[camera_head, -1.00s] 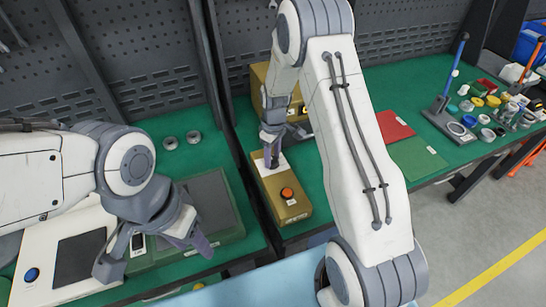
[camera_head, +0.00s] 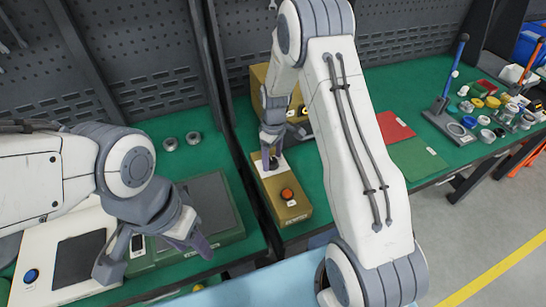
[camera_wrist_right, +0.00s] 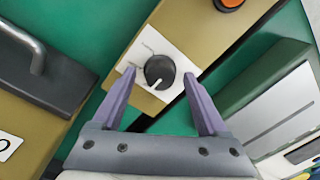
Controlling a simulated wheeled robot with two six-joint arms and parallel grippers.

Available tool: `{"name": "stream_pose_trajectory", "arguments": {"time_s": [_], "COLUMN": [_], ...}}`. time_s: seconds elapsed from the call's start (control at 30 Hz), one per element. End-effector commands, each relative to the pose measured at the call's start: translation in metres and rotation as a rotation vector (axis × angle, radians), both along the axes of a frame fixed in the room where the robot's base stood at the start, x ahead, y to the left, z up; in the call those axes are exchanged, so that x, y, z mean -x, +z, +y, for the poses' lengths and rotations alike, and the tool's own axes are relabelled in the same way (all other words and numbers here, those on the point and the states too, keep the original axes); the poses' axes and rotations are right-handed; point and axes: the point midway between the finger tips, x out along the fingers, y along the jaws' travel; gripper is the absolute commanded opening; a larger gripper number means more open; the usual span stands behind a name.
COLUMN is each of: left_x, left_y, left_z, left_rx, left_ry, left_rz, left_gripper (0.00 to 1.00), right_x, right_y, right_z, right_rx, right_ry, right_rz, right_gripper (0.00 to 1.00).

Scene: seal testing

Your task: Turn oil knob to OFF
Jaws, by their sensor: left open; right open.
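The oil knob is a dark round knob (camera_wrist_right: 160,71) with a white pointer line, on a white plate (camera_wrist_right: 143,57) on a tan box (camera_head: 292,211). In the right wrist view the pointer aims toward the lower side of the picture. My right gripper (camera_wrist_right: 155,88) is open, with its purple fingers on either side of the knob; I cannot tell whether they touch it. In the head view the right gripper (camera_head: 270,160) hides most of the knob. My left gripper (camera_head: 155,265) is open and empty over the left bench, away from the box.
An orange button (camera_head: 287,194) sits on the tan box near the knob plate. A larger tan box (camera_head: 259,78) stands behind. A dark green case (camera_wrist_right: 262,82) lies close by in the wrist view. Red (camera_head: 395,126) and green mats (camera_head: 418,158) lie to the right.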

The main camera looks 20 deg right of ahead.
Motion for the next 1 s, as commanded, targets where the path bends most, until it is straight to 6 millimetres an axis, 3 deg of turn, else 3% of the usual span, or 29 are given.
{"name": "stream_pose_trajectory", "arguments": {"time_s": [0.5, 0.7, 1.0], "left_x": [0.000, 0.000, 0.000], "left_y": [-0.015, -0.017, -0.016], "left_z": [0.000, 0.000, 0.000], "left_rx": [0.000, 0.000, 0.000], "left_ry": [0.000, 0.000, 0.000], "left_rz": [0.000, 0.000, 0.000], "left_gripper": [0.50, 0.50, 0.50], "right_x": [-0.004, -0.003, -0.003], "right_y": [0.087, 0.102, 0.103], "right_z": [-0.004, -0.004, -0.004], "right_rx": [0.001, 0.000, 0.000], "right_ry": [0.000, 0.000, 0.000], "right_rz": [-0.006, -0.001, -0.001], "right_gripper": [0.76, 0.76, 0.76]}}
